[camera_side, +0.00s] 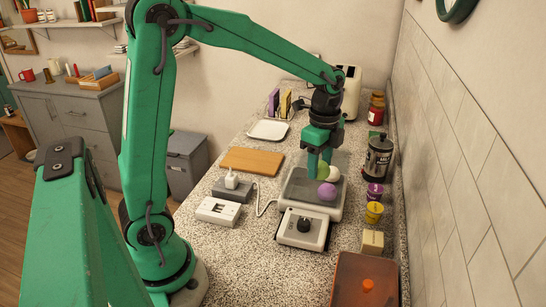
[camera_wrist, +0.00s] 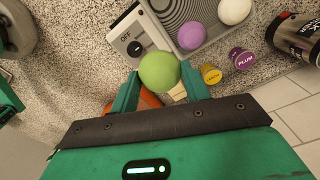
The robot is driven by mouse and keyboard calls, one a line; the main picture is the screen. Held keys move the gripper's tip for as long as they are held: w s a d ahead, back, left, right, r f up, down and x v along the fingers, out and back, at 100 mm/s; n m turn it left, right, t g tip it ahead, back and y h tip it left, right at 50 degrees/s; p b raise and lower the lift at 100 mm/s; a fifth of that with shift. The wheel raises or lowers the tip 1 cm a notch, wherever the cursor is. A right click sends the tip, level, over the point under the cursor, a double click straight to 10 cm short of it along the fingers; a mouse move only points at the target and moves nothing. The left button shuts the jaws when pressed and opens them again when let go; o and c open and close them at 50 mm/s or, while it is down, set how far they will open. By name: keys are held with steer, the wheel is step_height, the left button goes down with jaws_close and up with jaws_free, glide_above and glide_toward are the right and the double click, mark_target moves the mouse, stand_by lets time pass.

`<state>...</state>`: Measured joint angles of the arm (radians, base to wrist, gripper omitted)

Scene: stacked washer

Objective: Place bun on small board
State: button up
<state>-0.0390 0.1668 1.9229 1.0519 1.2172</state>
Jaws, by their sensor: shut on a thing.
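My gripper (camera_side: 319,170) is shut on a round green bun (camera_side: 323,173) over the grey ridged tray of an appliance (camera_side: 300,190). In the wrist view, the green bun (camera_wrist: 160,70) sits between the two fingertips (camera_wrist: 160,78). I cannot tell how high the bun is above the tray. A purple bun (camera_side: 327,191) and a white bun (camera_side: 335,173) lie on the tray; they also show in the wrist view, purple (camera_wrist: 192,36) and white (camera_wrist: 234,10). A flat wooden board (camera_side: 251,161) lies on the counter left of the appliance, empty.
A white tray (camera_side: 268,130) lies behind the board. A plug on a grey block (camera_side: 232,187) and a white box (camera_side: 218,211) stand in front of it. A dark canister (camera_side: 379,157), purple cup (camera_side: 374,192), yellow cup (camera_side: 374,212) and reddish lid (camera_side: 365,280) line the right.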

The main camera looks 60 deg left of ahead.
steer(key=shift+a, duration=0.1)
steer(key=w+a+f, duration=0.1)
steer(key=w+a, duration=0.1)
steer(key=a, duration=0.8)
steer(key=shift+a+f, duration=0.15)
steer(key=shift+f, duration=0.15)
steer(key=a, duration=0.4)
steer(key=s+a+f, duration=0.1)
steer(key=a, duration=0.3)
steer(key=a+f, duration=0.1)
steer(key=a, duration=0.3)
steer(key=shift+s+a+f, duration=0.1)
steer(key=shift+s+a, duration=0.05)
steer(key=shift+a, duration=0.25)
glide_above(253, 159)
step_height(253, 159, down, 7)
steer(key=shift+a, duration=0.1)
steer(key=shift+f, duration=1.95)
steer(key=shift+f, duration=0.2)
steer(key=o, duration=1)
steer(key=shift+r, duration=0.1)
